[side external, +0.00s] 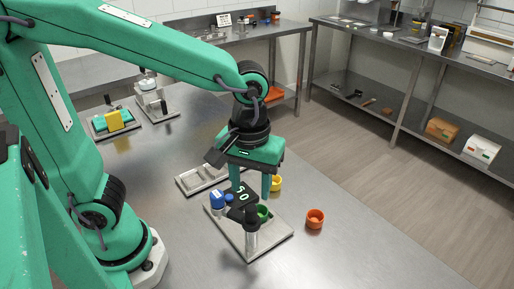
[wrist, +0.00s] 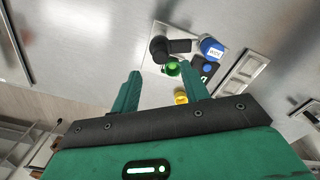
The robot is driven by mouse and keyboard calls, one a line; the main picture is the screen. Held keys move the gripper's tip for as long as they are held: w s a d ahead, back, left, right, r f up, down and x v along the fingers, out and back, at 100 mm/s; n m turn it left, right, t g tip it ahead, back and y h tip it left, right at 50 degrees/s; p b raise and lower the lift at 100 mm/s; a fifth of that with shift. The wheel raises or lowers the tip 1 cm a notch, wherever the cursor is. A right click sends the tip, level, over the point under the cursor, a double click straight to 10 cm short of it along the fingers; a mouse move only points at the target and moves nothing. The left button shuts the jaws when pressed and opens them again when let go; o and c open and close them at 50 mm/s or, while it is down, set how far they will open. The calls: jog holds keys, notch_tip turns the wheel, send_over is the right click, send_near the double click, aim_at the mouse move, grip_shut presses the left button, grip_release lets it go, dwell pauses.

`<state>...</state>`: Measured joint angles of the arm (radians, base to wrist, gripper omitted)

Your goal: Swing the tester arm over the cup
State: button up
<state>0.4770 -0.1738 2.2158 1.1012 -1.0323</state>
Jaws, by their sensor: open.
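The tester stands on a light plate (side external: 278,236). It has a dark upright post (side external: 251,238), a black display (side external: 242,195) and a blue-capped part (side external: 217,202). In the wrist view, a black arm (wrist: 179,46) reaches right from a round black head; it appears beside the green cup (wrist: 172,69), not covering it. The green cup also shows in the side view (side external: 264,212), partly behind the post. My gripper (side external: 253,188) is open and empty, pointing down above the tester. In the wrist view, its fingers (wrist: 160,72) are spread, with the cup seen between them.
A yellow cup (side external: 277,183) stands behind the plate, and an orange cup (side external: 315,219) to its right. A metal tray (side external: 190,183) lies behind left. A yellow block (side external: 115,119) and small devices stand far left. The front-right tabletop is clear.

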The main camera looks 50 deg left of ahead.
aim_at(251, 208)
jog(key=shift+f, duration=3.9)
grip_shut()
